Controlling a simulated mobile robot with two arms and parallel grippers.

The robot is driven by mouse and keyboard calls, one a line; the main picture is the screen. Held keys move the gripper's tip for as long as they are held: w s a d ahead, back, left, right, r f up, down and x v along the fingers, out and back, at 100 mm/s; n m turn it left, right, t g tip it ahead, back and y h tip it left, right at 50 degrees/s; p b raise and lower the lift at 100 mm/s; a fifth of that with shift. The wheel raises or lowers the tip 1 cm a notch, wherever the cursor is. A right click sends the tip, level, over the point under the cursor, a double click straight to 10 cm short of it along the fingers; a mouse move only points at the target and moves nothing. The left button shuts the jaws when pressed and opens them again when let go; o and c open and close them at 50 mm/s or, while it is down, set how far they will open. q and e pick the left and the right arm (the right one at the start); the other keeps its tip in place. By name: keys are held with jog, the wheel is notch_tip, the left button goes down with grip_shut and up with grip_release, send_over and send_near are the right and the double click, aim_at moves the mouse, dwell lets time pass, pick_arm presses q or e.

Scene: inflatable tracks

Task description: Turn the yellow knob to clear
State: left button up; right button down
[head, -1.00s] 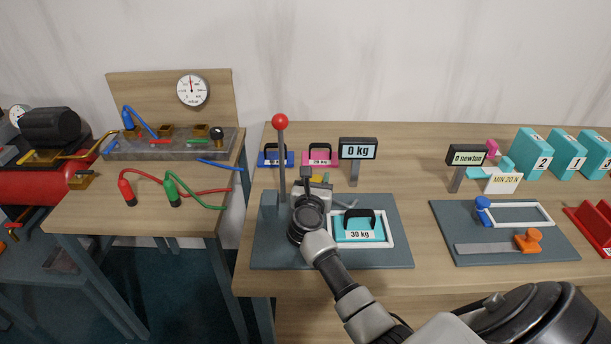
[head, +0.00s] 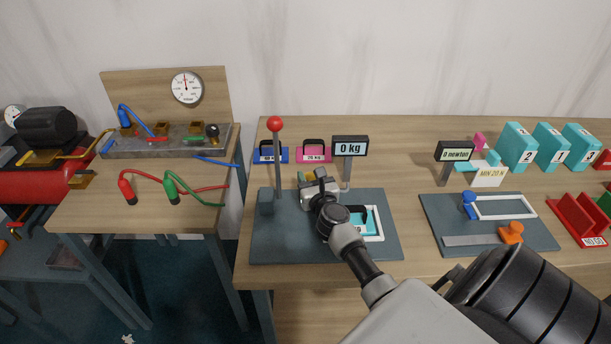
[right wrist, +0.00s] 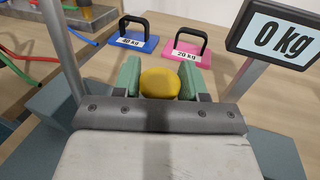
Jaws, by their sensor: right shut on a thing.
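The yellow knob (right wrist: 160,83) sits between the two green finger pads of my right gripper (right wrist: 162,82) in the right wrist view. The gripper is shut on it, with a pad on each side. In the head view my right gripper (head: 319,184) is over the back part of the grey scale plate (head: 290,245) and largely hides the knob. The display (head: 350,147) reads 0 kg and also shows in the right wrist view (right wrist: 284,34). My left gripper is not in view.
A tall lever with a red ball (head: 275,123) stands just left of my right gripper. Blue (head: 270,152) and pink (head: 314,150) weights stand behind it. A second plate (head: 480,240) with a blue knob and orange handle is to the right.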

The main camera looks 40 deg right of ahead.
jog(key=shift+f, duration=0.1)
jog(key=c, duration=0.7)
grip_release()
notch_tip(320, 180, up, 5)
jog(key=p, duration=0.3)
jog(key=shift+p, duration=0.3)
jog(key=s+d+r, duration=0.1)
jog(key=s+r, duration=0.1)
jog(key=s, duration=0.1)
jog(key=s+d+r+p, duration=0.1)
jog(key=s+r, duration=0.1)
jog(key=s, duration=0.2)
jog(key=s+d+r, duration=0.2)
jog(key=s, duration=0.2)
jog(key=shift+p, duration=0.35)
